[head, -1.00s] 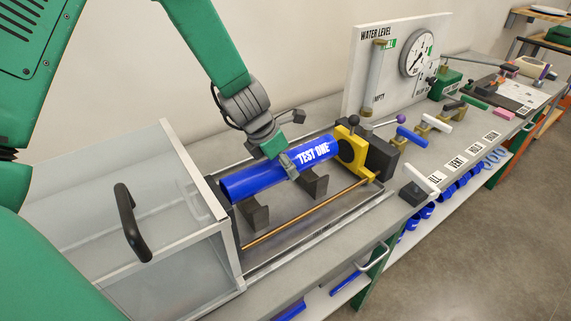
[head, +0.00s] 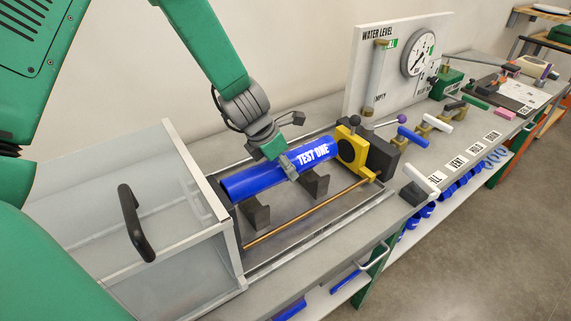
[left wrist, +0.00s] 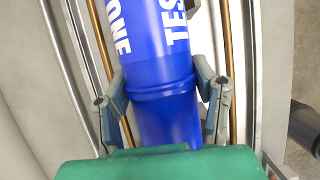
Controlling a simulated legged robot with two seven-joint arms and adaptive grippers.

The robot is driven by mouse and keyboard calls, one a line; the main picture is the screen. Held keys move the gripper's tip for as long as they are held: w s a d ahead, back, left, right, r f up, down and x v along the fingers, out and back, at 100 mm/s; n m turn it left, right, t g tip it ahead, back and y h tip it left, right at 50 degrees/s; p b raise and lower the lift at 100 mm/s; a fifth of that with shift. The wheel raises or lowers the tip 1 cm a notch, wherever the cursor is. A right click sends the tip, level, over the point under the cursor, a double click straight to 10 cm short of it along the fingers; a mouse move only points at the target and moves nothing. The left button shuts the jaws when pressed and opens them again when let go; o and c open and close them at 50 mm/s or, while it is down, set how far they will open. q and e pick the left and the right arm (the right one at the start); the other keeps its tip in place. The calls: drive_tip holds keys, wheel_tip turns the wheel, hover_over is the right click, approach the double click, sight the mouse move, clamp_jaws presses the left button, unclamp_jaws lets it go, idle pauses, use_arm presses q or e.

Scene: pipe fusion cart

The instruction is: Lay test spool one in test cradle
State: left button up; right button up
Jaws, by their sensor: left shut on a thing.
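Test spool one, a blue pipe (head: 256,181) marked "TEST ONE", lies lengthwise over the test cradle's dark supports (head: 315,184). Its right end is close to the yellow clamp (head: 349,151); I cannot tell whether they touch. My left gripper (head: 287,163) is shut on the spool near its middle, from above. In the left wrist view the two fingers (left wrist: 163,98) sit on either side of the blue spool (left wrist: 158,72), by a raised ring. Whether the spool rests fully on the supports is hard to tell. My right gripper is not in view.
A clear box-shaped guard with a black handle (head: 133,222) stands at the left of the cradle. A copper-coloured rod (head: 300,216) runs along the cradle's front. Coloured valve handles (head: 412,137) and a water level board with a gauge (head: 418,53) stand to the right.

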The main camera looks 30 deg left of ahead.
use_arm(q)
drive_tip(key=shift+d+f, duration=0.2)
drive_tip(key=shift+f, duration=0.05)
drive_tip(key=shift+a+f+b, duration=0.15)
drive_tip(key=shift+f+b, duration=0.4)
drive_tip(key=shift+f, duration=0.1)
drive_tip(key=shift+f+b, duration=0.7)
drive_tip(key=shift+f, duration=0.3)
drive_tip(key=o, duration=1.5)
drive_tip(key=shift+s+r, duration=0.1)
drive_tip(key=shift+r, duration=0.2)
drive_tip(key=v, duration=1.1)
drive_tip(key=shift+s+r, duration=0.1)
drive_tip(key=shift+r, duration=0.05)
